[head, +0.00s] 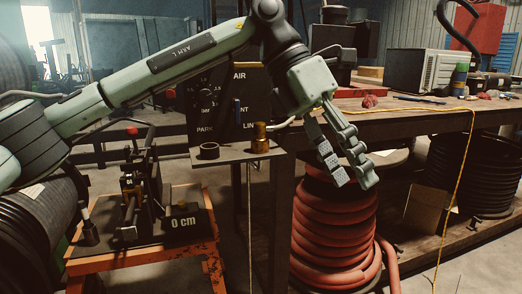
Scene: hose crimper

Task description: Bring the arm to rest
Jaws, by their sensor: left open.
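My left arm (185,62) comes in from the left and reaches across the upper middle of the head view. My left gripper (357,184) hangs from it, pointing down and a little to the right. Its two fingers are apart, with nothing seen between them. The gripper shows in front of a coil of red hose (335,235) below the workbench. I cannot tell how far it is from the coil. My right gripper is not in view.
A crimper (140,185) stands on an orange cart (150,257) at lower left, beside a "0 cm" block (183,222). A small shelf (228,156) holds a brass fitting (260,138) and a dark ring (209,150). The wooden workbench (425,115) fills the right, with black hose reels below.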

